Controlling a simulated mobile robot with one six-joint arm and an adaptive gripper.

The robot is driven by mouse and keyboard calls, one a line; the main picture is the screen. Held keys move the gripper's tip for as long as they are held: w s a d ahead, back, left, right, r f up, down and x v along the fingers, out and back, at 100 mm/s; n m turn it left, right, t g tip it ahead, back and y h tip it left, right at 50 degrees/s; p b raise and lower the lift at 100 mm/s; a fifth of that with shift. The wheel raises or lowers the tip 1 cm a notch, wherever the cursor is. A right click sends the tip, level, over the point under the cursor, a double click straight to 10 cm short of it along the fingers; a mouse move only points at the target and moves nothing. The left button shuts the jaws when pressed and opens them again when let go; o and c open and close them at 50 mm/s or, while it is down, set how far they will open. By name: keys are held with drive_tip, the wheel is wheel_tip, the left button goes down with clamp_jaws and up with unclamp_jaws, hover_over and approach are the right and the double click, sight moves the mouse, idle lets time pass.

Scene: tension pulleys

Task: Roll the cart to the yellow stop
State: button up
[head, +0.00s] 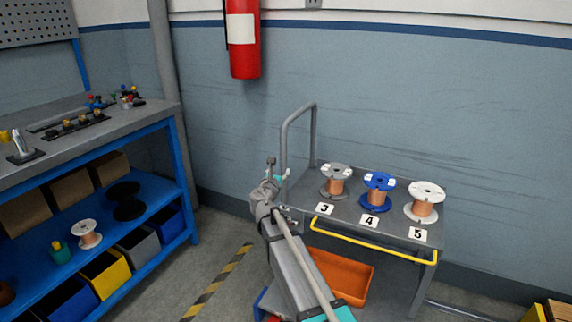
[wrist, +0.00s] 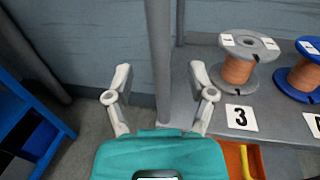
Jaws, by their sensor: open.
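The grey cart (head: 345,212) stands against the back wall, with an upright tube handle (head: 314,135) at its left end. My gripper (head: 277,172) is open beside the handle's near post (head: 284,150). In the wrist view, this post (wrist: 158,50) shows between the two open fingers (wrist: 160,72). Nothing shows the fingers touching it, and I cannot tell how deep it sits between them. A yellow and black block (head: 535,313), possibly the yellow stop, is cut off at the bottom right edge. The cart's wheels are hidden.
Three copper wire spools (head: 378,189) stand on the cart behind labels 3, 4 and 5. A yellow bar (head: 372,243) runs along its front, above an orange bin (head: 340,276). A blue workbench (head: 185,170) stands left. A striped floor line (head: 217,280) crosses bare floor between.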

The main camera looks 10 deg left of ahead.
sight(283, 164)
drive_tip(key=shift+w+d, duration=0.25)
drive_tip(key=shift+w, duration=1.35)
drive_tip(key=shift+w+d, duration=0.2)
drive_tip(key=shift+w, duration=1.35)
drive_tip(key=shift+c, duration=0.2)
